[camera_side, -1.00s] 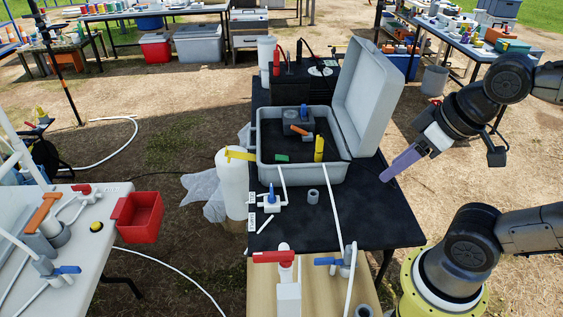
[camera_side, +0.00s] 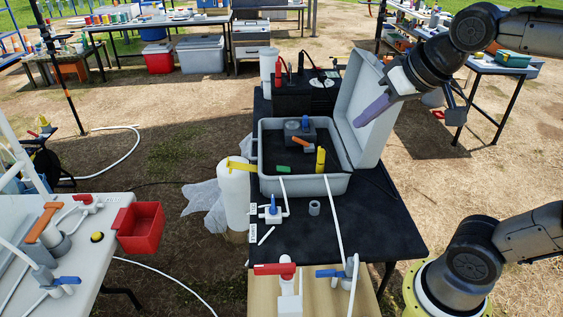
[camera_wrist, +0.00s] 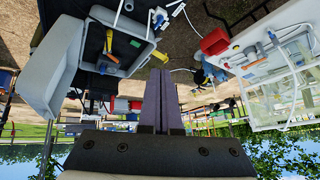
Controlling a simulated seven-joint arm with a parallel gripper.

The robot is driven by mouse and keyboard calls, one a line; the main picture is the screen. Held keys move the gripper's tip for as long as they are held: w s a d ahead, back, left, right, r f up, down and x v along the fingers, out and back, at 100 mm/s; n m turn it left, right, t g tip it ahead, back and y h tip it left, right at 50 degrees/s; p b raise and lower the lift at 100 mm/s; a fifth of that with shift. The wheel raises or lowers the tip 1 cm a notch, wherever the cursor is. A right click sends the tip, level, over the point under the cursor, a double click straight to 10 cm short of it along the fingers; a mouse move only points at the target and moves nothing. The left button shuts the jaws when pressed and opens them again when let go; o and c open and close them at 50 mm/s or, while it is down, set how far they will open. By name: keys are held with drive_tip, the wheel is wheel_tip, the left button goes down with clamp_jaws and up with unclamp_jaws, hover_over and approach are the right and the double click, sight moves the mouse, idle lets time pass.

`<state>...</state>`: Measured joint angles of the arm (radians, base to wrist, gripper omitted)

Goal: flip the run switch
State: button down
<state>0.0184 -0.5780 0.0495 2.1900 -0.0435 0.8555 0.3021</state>
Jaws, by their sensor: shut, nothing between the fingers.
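The open grey case (camera_side: 335,187) stands on the black table; it also shows in the wrist view (camera_wrist: 146,57). Inside it is a grey box (camera_side: 298,125) with a dark round part on top and an orange lever (camera_side: 302,141) at its front. No label marks the run switch, so I cannot tell which part it is. My gripper (camera_side: 358,124) is shut and empty, its purple fingers in front of the raised lid (camera_side: 372,145), right of the box and apart from it. In the wrist view the fingers (camera_wrist: 160,75) lie together, pointing up the picture.
A yellow upright part (camera_side: 320,160) and a green block (camera_side: 283,169) sit in the case. A black box (camera_side: 292,95) with red and black leads stands behind it. Valves with blue (camera_side: 273,204) and red (camera_side: 274,269) handles stand in front. The table's front right is clear.

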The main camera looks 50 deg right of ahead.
drive_tip(key=w+d+r+m, duration=0.2)
drive_tip(key=w, duration=0.8)
drive_tip(key=m+g+h, duration=0.1)
drive_tip(key=m+g, duration=0.3)
hover_over(280, 167)
drive_tip(key=s+a, duration=0.1)
drive_tip(key=s, duration=0.3)
wheel_tip(280, 167, down, 23)
drive_tip(key=shift+w+a+r, duration=0.1)
drive_tip(key=shift+r, duration=0.1)
drive_tip(key=shift+n, duration=0.3)
drive_tip(key=x, duration=1.2)
drive_tip(key=shift+s+a+f, duration=0.25)
drive_tip(key=shift+f, duration=0.2)
drive_tip(key=shift+w+a+f, duration=0.1)
drive_tip(key=shift+w+f, duration=0.05)
drive_tip(key=shift+f, duration=0.45)
